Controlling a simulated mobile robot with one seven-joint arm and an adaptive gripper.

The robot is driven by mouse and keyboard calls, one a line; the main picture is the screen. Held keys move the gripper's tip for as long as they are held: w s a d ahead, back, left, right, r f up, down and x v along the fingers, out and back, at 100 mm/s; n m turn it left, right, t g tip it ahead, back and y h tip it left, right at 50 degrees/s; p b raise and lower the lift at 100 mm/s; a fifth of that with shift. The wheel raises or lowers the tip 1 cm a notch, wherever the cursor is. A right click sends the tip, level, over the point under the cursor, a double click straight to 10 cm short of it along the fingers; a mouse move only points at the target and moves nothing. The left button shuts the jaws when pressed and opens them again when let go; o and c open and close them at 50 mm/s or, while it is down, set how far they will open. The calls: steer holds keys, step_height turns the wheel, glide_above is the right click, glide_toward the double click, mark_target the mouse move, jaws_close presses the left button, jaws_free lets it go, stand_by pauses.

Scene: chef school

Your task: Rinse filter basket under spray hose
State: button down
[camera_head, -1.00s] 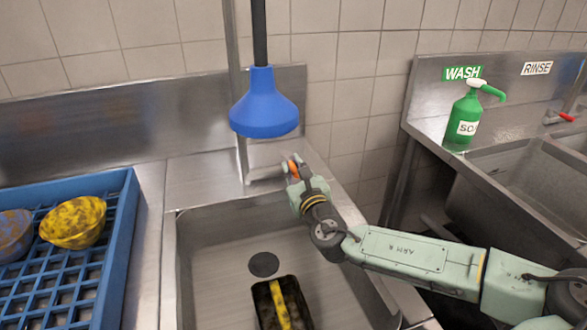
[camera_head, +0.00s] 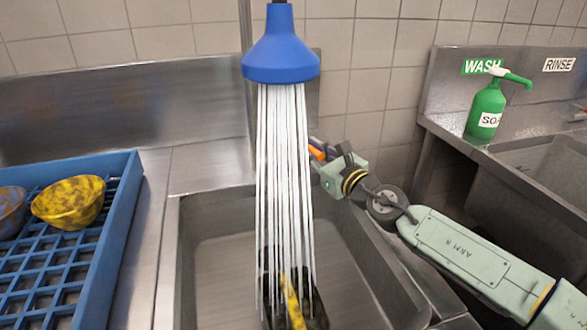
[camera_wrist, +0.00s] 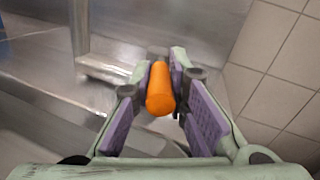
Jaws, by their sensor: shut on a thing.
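A dark rectangular basket with a yellow strip (camera_head: 316,308), apparently the filter basket, lies in the sink basin (camera_head: 215,265). The blue spray head (camera_head: 281,50) hangs above it. White streams of water (camera_head: 284,180) fall from the spray head onto the basket and partly hide it. My gripper (camera_head: 320,154) is beyond the sink's back right corner, to the right of the streams. It is shut on an orange handle, which shows between the purple finger pads in the wrist view (camera_wrist: 160,92). What the handle joins is hidden.
A blue dish rack (camera_head: 120,225) with a yellow patterned bowl (camera_head: 70,203) and another bowl stands at the left. A green soap bottle (camera_head: 486,110) stands on the neighbouring sink at the right. A tiled wall (camera_head: 385,60) closes the back.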

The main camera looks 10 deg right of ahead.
steer(key=shift+w+d+f+n+g+y+b, duration=0.25)
steer(key=shift+n+g+y+b, duration=0.4)
steer(key=shift+b, duration=0.5)
steer(key=shift+w+d+n+g+y+b, duration=0.1)
steer(key=shift+d+n+g+y+b, duration=0.3)
steer(key=shift+y+b, duration=0.6)
steer(key=shift+w+d+r+n+g+y+b, duration=0.1)
steer(key=shift+r+n+g+y+b, duration=0.2)
steer(key=shift+n+y+b, duration=0.35)
steer(key=c, duration=1.6)
jaws_free()
steer(key=shift+o, duration=0.2)
steer(key=v, duration=1.2)
steer(key=shift+r, duration=0.2)
steer(key=shift+r, duration=0.1)
